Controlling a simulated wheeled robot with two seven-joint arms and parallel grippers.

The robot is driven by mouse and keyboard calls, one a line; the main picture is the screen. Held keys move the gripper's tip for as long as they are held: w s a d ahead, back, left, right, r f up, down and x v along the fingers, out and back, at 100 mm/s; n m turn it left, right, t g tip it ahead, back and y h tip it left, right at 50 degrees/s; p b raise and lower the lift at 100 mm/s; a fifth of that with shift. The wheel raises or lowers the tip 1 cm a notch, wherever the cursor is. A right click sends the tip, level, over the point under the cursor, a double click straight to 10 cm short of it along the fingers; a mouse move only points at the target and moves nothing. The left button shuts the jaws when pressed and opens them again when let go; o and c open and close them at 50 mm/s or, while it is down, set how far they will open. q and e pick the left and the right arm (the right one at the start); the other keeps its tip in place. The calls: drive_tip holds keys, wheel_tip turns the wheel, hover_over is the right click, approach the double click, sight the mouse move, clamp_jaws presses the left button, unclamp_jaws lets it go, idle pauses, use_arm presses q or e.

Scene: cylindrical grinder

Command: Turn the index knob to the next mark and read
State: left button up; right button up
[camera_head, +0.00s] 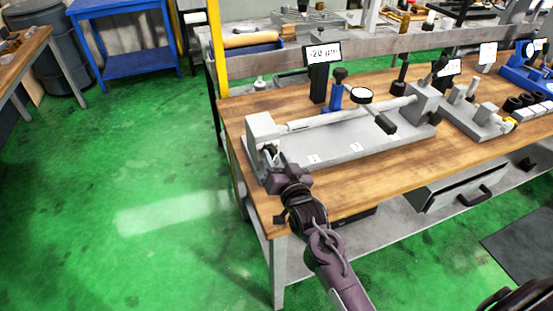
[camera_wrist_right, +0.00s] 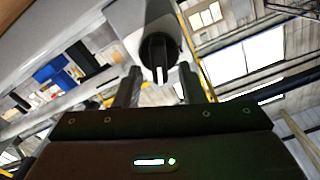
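The index knob (camera_wrist_right: 158,52) is black with a white pointer line and sits on a light grey round end piece in the right wrist view. The line points down toward my gripper. My right gripper (camera_wrist_right: 160,80) is open, with one finger on each side just short of the knob; I see gaps on both sides. In the head view my right gripper (camera_head: 268,160) is at the left end of the grey bench fixture (camera_head: 345,140) and largely hides the knob. A black-framed display (camera_head: 323,53) behind the fixture seems to read -20 µm. My left gripper is out of view.
The fixture stands on a wooden bench (camera_head: 400,174) with a half-open drawer (camera_head: 455,190) below. A dial gauge (camera_head: 361,96) stands over the fixture's bar. More fixtures stand to the right. The green floor (camera_head: 150,170) left of the bench is clear.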

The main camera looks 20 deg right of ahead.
drive_tip(key=s+b, duration=0.1)
drive_tip(key=s, duration=0.6)
drive_tip(key=shift+s, duration=0.4)
drive_tip(key=shift+d, duration=0.1)
